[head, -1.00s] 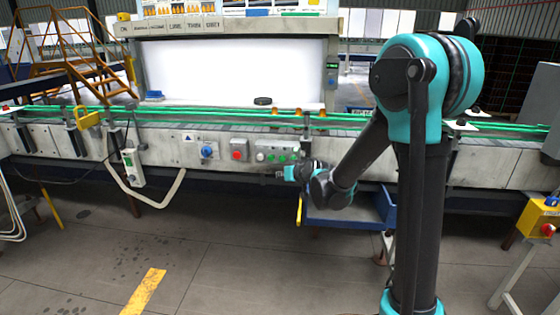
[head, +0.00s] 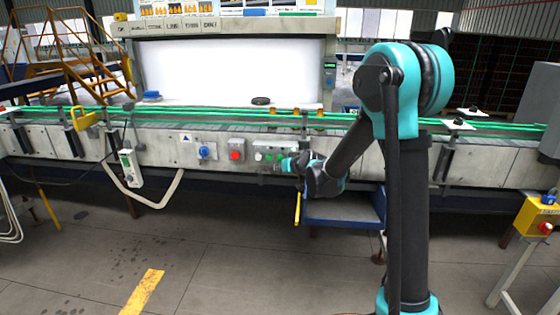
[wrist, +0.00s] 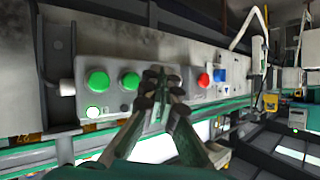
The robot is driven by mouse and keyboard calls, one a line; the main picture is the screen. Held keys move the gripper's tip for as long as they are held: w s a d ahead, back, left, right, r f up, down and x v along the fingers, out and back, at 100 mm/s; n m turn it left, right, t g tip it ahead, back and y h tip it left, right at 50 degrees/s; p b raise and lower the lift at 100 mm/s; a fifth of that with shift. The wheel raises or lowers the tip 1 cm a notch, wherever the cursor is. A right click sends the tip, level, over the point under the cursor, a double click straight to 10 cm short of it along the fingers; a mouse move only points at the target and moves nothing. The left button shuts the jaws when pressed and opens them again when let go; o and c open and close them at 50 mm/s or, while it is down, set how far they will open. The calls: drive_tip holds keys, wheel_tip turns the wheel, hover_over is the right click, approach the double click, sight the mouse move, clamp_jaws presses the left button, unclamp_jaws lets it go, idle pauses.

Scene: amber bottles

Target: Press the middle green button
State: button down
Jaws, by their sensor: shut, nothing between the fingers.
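The grey button panel (wrist: 75,72) is on the conveyor's front. In the wrist view it shows two green buttons: an outer one (wrist: 98,82) at left and another (wrist: 130,81) just left of my gripper (wrist: 162,78). My fingers cover the panel to the right of them, so a further button there is hidden. My gripper is shut and empty, its tips in front of the panel. Contact cannot be told.
A red button box (head: 236,153) and a blue knob (head: 205,152) sit left of the panel. The conveyor (head: 160,122) runs above with green rails. A blue bin (head: 345,212) is below my wrist, with a yellow bar at its left. The floor in front is clear.

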sight(280, 158)
drive_tip(key=shift+w, duration=1.85)
drive_tip(key=shift+w+d, duration=0.1)
drive_tip(key=shift+w, duration=0.3)
